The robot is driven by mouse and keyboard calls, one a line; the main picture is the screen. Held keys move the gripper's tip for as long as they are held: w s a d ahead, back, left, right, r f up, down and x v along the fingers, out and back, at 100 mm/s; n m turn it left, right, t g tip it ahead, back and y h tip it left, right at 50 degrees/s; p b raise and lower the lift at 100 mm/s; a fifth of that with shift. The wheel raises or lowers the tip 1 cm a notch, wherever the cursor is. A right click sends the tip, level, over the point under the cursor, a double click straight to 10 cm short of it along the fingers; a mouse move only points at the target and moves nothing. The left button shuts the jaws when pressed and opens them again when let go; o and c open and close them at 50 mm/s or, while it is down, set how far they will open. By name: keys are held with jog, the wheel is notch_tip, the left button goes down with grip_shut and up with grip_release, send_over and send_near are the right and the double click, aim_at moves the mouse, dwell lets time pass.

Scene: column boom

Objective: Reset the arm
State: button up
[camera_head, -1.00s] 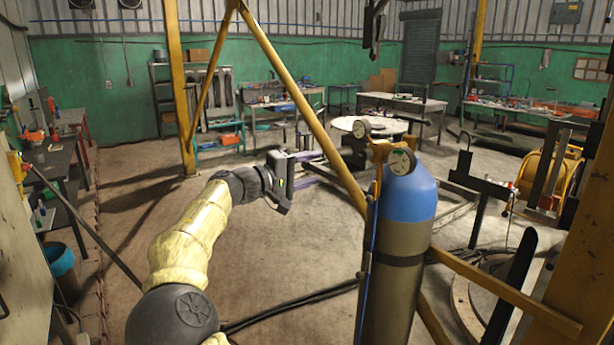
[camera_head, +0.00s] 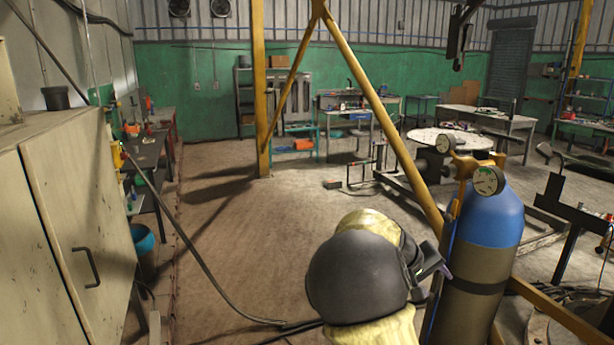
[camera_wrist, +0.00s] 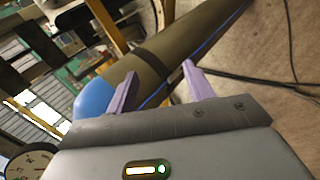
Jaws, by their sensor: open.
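My gripper (camera_wrist: 156,88) shows in the wrist view with its two light purple fingers apart and nothing between them. A gas cylinder with a blue top and brown body (camera_wrist: 185,42) lies behind the fingers in that view; whether they touch it I cannot tell. In the head view my arm is folded, and my gripper (camera_head: 440,268) shows only in small part beside the cylinder (camera_head: 474,263), close to its left side. Most of the gripper there is hidden behind my own arm.
Two pressure gauges (camera_head: 487,181) sit on the cylinder's top. A yellow slanted post (camera_head: 385,122) stands behind it. A beige cabinet (camera_head: 75,235) is at the left, with a cable (camera_head: 205,268) on the floor. The middle floor (camera_head: 235,225) is clear.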

jog(key=s+a+f+y, duration=0.3)
jog(key=s+a, duration=0.2)
jog(key=s, duration=0.2)
jog(key=s+a+f+y, duration=0.2)
jog(key=s+a+f, duration=0.1)
jog(key=s, duration=0.5)
jog(key=s+a+f+m+y, duration=0.1)
jog(key=s+a+f+y, duration=0.2)
jog(key=s+a, duration=0.3)
jog(key=shift+s+a+f+y, duration=0.25)
jog(key=shift+s+a+y, duration=0.05)
jog(key=shift+s, duration=0.85)
